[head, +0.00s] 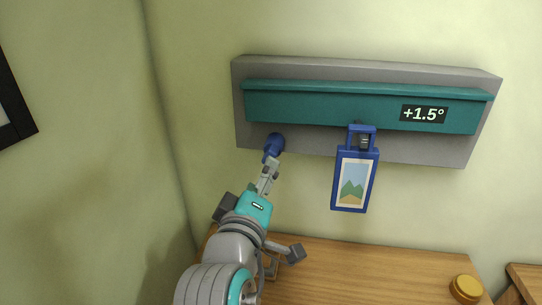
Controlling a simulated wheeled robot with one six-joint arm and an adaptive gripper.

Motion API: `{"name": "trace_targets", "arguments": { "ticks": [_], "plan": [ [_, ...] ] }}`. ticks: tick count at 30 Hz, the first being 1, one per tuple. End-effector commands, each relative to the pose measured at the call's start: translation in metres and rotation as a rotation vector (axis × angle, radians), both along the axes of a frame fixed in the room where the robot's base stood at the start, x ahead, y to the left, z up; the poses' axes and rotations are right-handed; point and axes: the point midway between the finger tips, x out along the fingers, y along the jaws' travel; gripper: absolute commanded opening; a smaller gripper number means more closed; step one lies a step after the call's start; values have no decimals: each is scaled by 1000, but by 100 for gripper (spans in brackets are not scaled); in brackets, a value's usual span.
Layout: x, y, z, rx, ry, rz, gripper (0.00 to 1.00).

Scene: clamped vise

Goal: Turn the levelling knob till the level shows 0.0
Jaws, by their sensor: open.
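A teal bar (320,107) runs across a grey wall panel (245,70). Its black display (424,114) reads +1.5°. A blue rounded knob (274,142) sits under the left part of the bar. My gripper (270,163) is at the lower side of this knob, fingers pointing up at it. The gripper is open; the fingers overlap the knob's lower edge in the picture, and I cannot tell whether they touch it. Part of the knob's lower side is hidden by the fingertips.
A blue-framed picture tag (355,180) hangs by its loop at a small dark grey fitting (364,142), right of my gripper. A wooden table (370,270) stands below, with a yellow round object (466,289) at its right. A dark frame (14,105) hangs on the left wall.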

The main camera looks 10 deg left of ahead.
Motion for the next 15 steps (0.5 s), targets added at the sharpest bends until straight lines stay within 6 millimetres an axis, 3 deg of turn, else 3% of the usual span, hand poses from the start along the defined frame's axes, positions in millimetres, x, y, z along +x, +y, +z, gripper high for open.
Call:
{"name": "trace_targets", "arguments": {
  "ticks": [9, 15],
  "plan": [
    [57, -3, 0, 0, 0, -2, 67],
    [79, -3, 0, 1, 0, -1, 67]
  ]
}}
